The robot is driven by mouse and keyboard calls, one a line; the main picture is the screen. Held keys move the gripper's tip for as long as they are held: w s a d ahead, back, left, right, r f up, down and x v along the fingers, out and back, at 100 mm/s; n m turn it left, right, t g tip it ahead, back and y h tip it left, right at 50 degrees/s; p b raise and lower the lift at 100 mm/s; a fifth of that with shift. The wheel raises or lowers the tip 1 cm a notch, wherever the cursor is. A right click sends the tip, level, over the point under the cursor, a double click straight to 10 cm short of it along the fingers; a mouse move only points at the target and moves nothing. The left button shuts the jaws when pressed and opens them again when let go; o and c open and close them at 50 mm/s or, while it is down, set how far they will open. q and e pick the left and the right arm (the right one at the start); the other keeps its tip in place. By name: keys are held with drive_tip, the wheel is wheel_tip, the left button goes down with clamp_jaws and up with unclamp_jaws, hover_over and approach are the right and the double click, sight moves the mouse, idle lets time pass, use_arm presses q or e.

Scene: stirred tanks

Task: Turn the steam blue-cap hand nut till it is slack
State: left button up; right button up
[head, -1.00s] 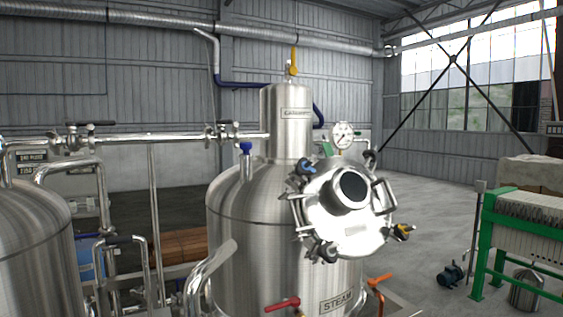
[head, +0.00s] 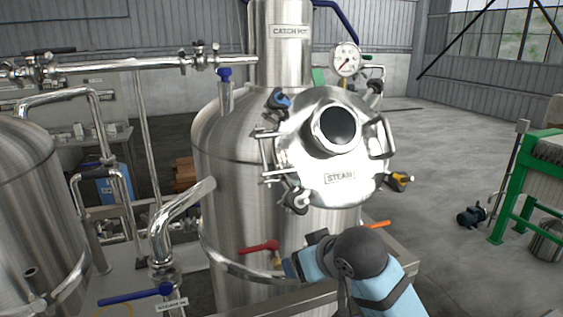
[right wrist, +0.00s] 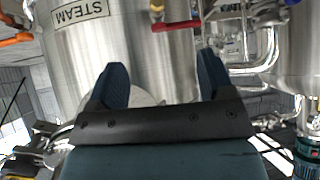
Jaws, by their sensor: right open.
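My left gripper is not in view.
A yellow-cap nut (head: 399,181) and black-knobbed nuts sit around the lid. A red valve handle (head: 259,246) and an orange one (head: 376,224) are low on the tank. A gauge (head: 345,60) stands behind the lid.

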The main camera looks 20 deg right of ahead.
drive_tip(key=w+r, duration=0.1)
drive_tip(key=r, duration=0.5)
drive_tip(key=r+t, duration=0.1)
drive_tip(key=r, duration=0.5)
drive_tip(key=w+r+t, duration=0.1)
drive_tip(key=r, duration=0.5)
drive_tip(key=shift+w+a+r+h, duration=0.1)
drive_tip(key=shift+w+r+h, duration=0.15)
drive_tip(key=shift+w+h, duration=0.15)
drive_tip(key=t, duration=0.2)
approach(285, 91)
drive_tip(key=s, duration=0.1)
drive_tip(key=shift+m+h, duration=0.3)
drive_tip(key=p+x, duration=0.1)
drive_tip(key=x, duration=0.3)
drive_tip(key=p+x, duration=0.1)
drive_tip(key=x, duration=0.3)
drive_tip(key=p+x, duration=0.1)
drive_tip(key=x, duration=0.3)
drive_tip(key=shift+w+a+r, duration=0.1)
drive_tip(key=shift+a+r, duration=0.1)
drive_tip(key=shift+r, duration=0.05)
drive_tip(key=shift+w+f, duration=0.35)
drive_tip(key=shift+w, duration=0.2)
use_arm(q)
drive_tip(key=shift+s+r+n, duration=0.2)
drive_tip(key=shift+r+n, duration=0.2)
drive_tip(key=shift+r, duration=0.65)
